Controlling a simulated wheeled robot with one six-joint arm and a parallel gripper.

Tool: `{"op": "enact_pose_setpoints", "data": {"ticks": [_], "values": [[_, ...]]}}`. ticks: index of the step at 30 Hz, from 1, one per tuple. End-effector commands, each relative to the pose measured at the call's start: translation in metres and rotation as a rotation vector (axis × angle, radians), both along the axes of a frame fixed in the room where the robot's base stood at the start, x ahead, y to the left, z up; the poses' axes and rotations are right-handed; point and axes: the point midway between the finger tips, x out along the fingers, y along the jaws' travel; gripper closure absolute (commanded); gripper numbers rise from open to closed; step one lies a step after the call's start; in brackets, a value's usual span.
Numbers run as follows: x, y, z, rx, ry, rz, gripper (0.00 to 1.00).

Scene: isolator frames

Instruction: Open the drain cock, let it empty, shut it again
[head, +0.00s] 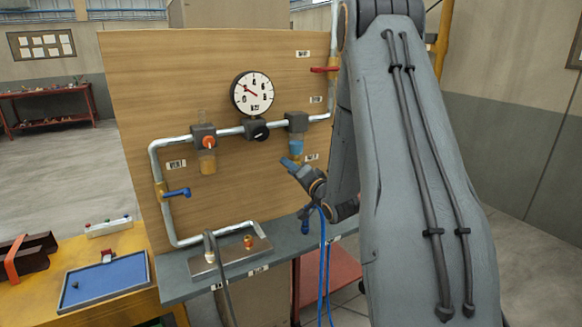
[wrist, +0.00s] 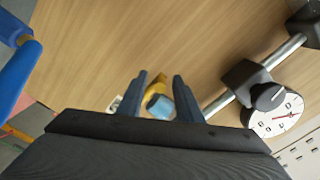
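My gripper (head: 290,164) is in front of the board at the right, just below a dark-topped fitting with a blue bowl (head: 297,146). In the wrist view my gripper (wrist: 161,82) has its two fingers apart. A blue, rounded part (wrist: 160,105) and a yellow part (wrist: 156,84) show between the fingers; I cannot tell whether either touches them. No drain cock can be made out for certain, as the fingers cover part of that spot. A second fitting with an amber bowl (head: 208,163) and orange knob hangs further left.
A pressure gauge (head: 252,93) and black knob (head: 255,130) sit on the pipe left of the blue bowl. A blue-handled valve (head: 177,192) is at far left, a red lever (head: 325,69) at upper right. A metal tray (head: 232,256) lies on the ledge. Blue hoses hang below my gripper.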

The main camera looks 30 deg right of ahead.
Motion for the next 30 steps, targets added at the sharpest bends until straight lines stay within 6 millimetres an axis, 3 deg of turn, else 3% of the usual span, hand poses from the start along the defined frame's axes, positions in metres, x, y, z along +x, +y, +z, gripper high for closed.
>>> {"op": "enact_pose_setpoints", "data": {"ticks": [8,14,30], "values": [[0.0017,-0.0001,-0.0005,0.0,0.001,-0.001,0.68],[0.0017,0.0,-0.0001,-0.001,0.0,0.0,1.0],[0.0032,-0.0009,-0.0042,-0.117,-0.012,-0.001,1.0]]}}
